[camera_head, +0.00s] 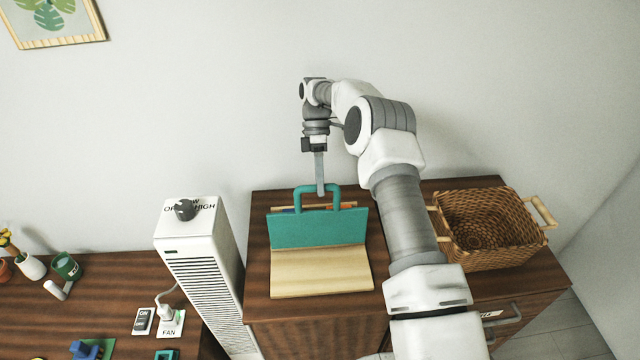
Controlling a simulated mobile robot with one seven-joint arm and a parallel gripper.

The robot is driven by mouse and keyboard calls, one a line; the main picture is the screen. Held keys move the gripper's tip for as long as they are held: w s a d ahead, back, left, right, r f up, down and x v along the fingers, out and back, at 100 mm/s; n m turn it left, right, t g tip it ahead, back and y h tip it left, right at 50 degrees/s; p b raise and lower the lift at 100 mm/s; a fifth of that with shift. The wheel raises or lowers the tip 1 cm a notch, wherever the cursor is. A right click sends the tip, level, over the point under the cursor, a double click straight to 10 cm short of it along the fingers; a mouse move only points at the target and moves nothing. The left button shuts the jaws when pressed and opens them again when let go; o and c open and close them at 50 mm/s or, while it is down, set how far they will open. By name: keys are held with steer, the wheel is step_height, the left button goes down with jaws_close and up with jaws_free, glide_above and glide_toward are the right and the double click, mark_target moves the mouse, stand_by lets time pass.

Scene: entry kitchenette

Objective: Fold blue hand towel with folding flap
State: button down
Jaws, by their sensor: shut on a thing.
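The folding flap (318,230) is a teal panel with a teal loop handle on its top edge. It stands raised at the back of a pale wooden board (322,275) on the dark cabinet. My gripper (320,188) points down from above and is shut on the flap's handle (303,189). The blue hand towel cannot be made out as a whole; only small blue and orange bits show behind the flap's top edge, and I cannot tell what they are. The front of the board is bare.
A wicker basket (447,228) with pale handles stands on the right of the cabinet and looks empty. A white tower fan (190,260) stands close at left. A lower wooden surface (110,285) at left holds a plant, a green mug, switches and small items.

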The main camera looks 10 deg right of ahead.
steer(key=c, duration=0.9)
jaws_free()
steer(key=shift+w+d+f, duration=0.15)
steer(key=shift+f, duration=0.35)
steer(key=shift+o, duration=0.8)
steer(key=shift+r, duration=0.4)
step_height(320, 180, up, 4)
steer(key=shift+d+f+b, duration=0.1)
steer(key=shift+d+b, duration=0.05)
steer(key=shift+b, duration=0.2)
steer(key=s+d+r+b, duration=0.1)
steer(key=s+d+r, duration=0.4)
steer(key=d, duration=0.5)
steer(key=shift+r, duration=0.9)
steer(key=shift+d, duration=0.1)
